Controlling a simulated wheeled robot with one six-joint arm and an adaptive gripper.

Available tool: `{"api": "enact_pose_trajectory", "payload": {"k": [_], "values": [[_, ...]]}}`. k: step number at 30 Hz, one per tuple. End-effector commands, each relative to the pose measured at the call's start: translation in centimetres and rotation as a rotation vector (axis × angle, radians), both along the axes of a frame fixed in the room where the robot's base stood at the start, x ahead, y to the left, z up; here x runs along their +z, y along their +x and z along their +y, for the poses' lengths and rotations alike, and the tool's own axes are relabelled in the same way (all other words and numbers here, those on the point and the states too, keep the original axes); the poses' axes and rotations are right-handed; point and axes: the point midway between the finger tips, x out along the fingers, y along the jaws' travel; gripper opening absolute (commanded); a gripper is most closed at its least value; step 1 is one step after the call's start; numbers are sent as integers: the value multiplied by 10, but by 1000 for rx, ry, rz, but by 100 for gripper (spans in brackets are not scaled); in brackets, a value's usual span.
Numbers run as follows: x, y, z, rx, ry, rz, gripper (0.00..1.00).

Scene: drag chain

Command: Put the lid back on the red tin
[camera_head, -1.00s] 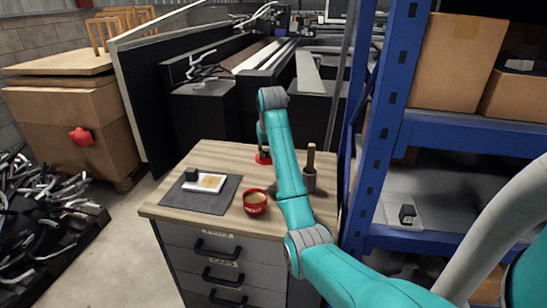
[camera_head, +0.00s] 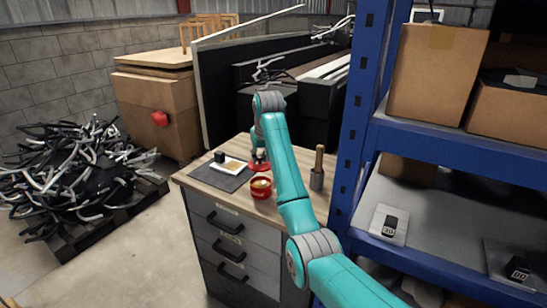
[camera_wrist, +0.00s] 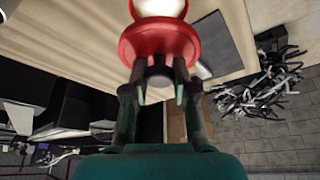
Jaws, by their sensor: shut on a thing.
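The red tin (camera_head: 261,190) stands open and upright on the wooden desktop, with pale tan contents showing at its mouth. The round red lid (camera_head: 258,167) appears just behind the tin in the head view, apart from it. My gripper (camera_head: 259,155) is above the lid, partly hidden by my arm. In the wrist view, my gripper (camera_wrist: 159,88) is shut on the dark knob of the lid (camera_wrist: 158,42). A red-rimmed pale thing, seemingly the tin (camera_wrist: 158,8), shows beyond the lid at the top edge. The lid's height above the desk is unclear.
A dark mat (camera_head: 217,178) with a white tray (camera_head: 229,166) and a small dark block (camera_head: 220,157) lies left of the tin. A grey cup with a wooden handle (camera_head: 317,175) stands to the right. A blue shelf rack (camera_head: 362,110) rises beyond the desk's right side.

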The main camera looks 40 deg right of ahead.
Motion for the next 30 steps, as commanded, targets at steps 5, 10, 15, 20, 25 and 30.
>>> {"api": "enact_pose_trajectory", "payload": {"k": [5,10,15,20,25,30], "values": [[-5,0,1,1,1,0,3],[-15,0,0,0,0,0,3],[-29,0,0,0,0,1,3],[-43,0,0,0,0,1,3],[-55,0,0,0,0,0,3],[-63,0,0,0,0,0,3]]}}
